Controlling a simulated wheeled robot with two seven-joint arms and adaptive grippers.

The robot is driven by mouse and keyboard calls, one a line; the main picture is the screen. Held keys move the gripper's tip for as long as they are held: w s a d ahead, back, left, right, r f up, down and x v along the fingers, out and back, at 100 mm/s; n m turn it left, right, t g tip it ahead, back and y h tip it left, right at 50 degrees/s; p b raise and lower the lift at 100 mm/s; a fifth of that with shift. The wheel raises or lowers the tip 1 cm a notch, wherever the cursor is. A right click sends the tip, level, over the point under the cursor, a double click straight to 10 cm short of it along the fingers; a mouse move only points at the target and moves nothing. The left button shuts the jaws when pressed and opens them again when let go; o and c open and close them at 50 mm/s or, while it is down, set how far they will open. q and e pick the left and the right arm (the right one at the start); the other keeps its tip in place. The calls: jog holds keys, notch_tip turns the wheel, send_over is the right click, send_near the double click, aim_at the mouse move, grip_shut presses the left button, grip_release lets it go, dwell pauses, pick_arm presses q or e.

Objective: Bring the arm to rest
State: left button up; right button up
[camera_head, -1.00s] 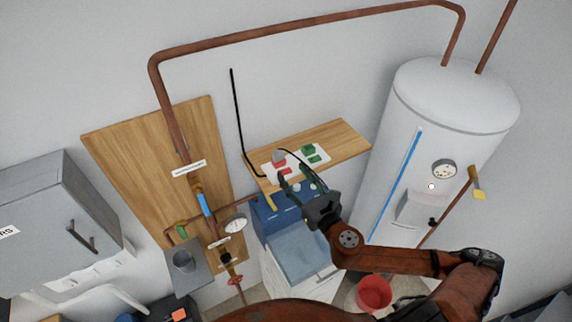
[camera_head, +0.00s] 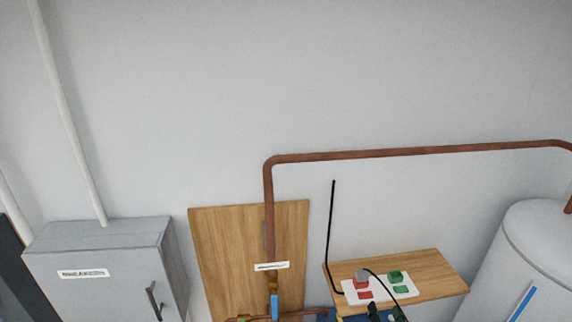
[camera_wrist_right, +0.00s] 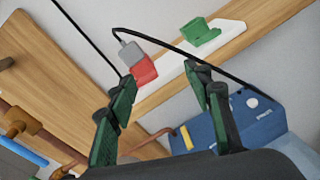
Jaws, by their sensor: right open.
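My right gripper (camera_head: 386,312) barely shows at the bottom edge of the head view, where only its dark fingertips rise in front of the wooden shelf (camera_head: 437,262). In the right wrist view my right gripper (camera_wrist_right: 160,85) is open, with two green-padded fingers spread apart and nothing between them. The rest of my right arm is out of the head view. My left gripper is in neither view.
On the shelf lies a white strip (camera_head: 379,288) with red and green sockets. A grey plug (camera_wrist_right: 131,54) with a black cable sits at the red one. A blue box (camera_wrist_right: 255,122) is below. A grey cabinet (camera_head: 105,262) and white tank (camera_head: 535,250) flank the scene.

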jog(key=s+d+f+m+g+h, duration=0.2)
jog(key=s+d+f+m+g, duration=0.2)
jog(key=f+m, duration=0.5)
jog(key=s+d+f+m+g+h, duration=0.1)
jog(key=s+d+f+m+g, duration=0.3)
jog(key=f+m, duration=0.45)
jog(key=s+a+f+m+g+y, duration=0.3)
jog(key=s+f+m+g, duration=0.2)
jog(key=s+f+m, duration=0.95)
jog(key=s+a+f+n+g+b, duration=0.2)
jog(key=f+b, duration=0.7)
jog(key=f, duration=2.7)
jog(key=s+f+b, duration=0.4)
jog(key=s+f, duration=0.6)
jog(key=f, duration=0.4)
jog(key=s+f+g+b, duration=0.1)
jog(key=s+f+b, duration=0.3)
jog(key=s+f, duration=0.7)
notch_tip(320, 180, down, 3)
jog(key=shift+s+d+b, duration=0.2)
jog(key=shift+d+b, duration=0.15)
jog(key=shift+d, duration=0.05)
